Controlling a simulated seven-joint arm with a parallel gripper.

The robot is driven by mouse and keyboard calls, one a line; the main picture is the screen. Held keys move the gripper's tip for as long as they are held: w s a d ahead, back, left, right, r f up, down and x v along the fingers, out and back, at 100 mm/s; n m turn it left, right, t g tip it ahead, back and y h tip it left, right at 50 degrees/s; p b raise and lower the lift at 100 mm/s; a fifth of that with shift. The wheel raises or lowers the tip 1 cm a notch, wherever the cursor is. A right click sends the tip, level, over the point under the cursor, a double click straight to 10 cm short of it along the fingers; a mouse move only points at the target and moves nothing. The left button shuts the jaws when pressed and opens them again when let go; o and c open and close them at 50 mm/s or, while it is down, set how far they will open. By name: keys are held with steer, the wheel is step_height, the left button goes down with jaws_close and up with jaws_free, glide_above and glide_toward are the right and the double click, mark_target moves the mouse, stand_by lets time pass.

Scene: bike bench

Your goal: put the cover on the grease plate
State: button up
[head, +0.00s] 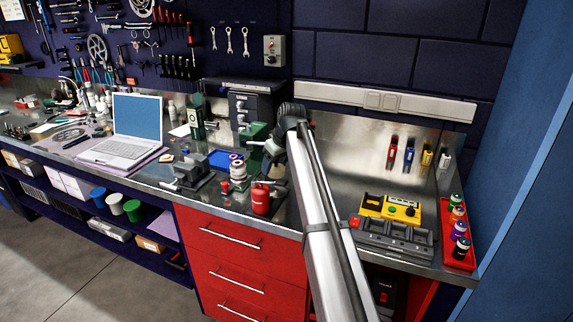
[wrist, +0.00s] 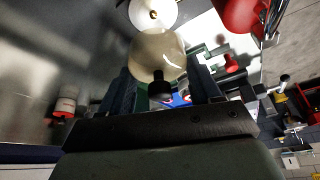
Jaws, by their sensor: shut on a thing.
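In the wrist view my gripper (wrist: 160,92) is shut on the black knob (wrist: 160,85) of the cover (wrist: 157,52), a pale, translucent round piece. A white round plate with a small brownish spot at its middle, seemingly the grease plate (wrist: 138,10), lies just beyond the cover at the top edge and is cut off by the frame. The cover overlaps the plate's near edge in this view; I cannot tell whether they touch.
A red can (head: 261,200), a stack of round rolls (head: 238,170), a dark metal block (head: 190,172) and a green vise (head: 255,133) crowd the bench by my arm. A laptop (head: 133,122) stands left. A yellow device (head: 392,208) and red tray (head: 460,262) are right.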

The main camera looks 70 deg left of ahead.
mark_target(280, 169)
steer(key=shift+f, duration=2.9)
steer(key=shift+f, duration=0.55)
steer(key=o, duration=0.8)
steer(key=shift+c, duration=0.2)
steer(key=shift+v, duration=5.5)
